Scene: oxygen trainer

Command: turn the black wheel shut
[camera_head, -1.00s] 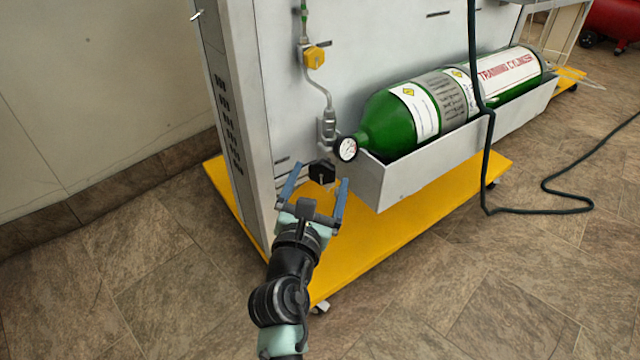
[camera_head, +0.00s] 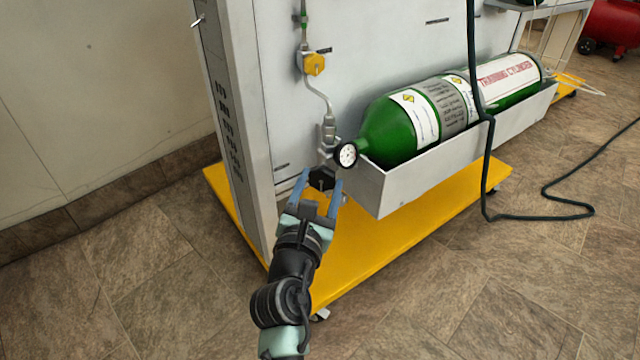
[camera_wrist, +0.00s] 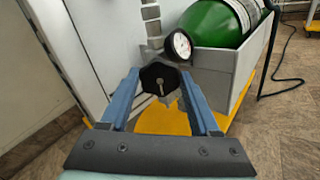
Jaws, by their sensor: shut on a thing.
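The black wheel (camera_head: 321,178) sits below the pressure gauge (camera_head: 346,154), at the neck end of the green cylinder (camera_head: 400,135). In the wrist view the wheel (camera_wrist: 159,79) is a dark lobed knob with a light metal stem at its centre. My gripper (camera_head: 319,182) has its two blue fingers on either side of the wheel and is shut on it. In the wrist view the fingertips (camera_wrist: 160,78) flank the wheel's left and right edges. The gauge (camera_wrist: 179,45) is just above and right of it.
The cylinder lies in a grey trough (camera_head: 375,190) over a yellow base (camera_head: 400,245). A grey upright post (camera_head: 240,130) stands close to the left of my gripper. A yellow knob (camera_head: 314,64) is on the pipe above. A dark hose (camera_head: 484,160) hangs at the right.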

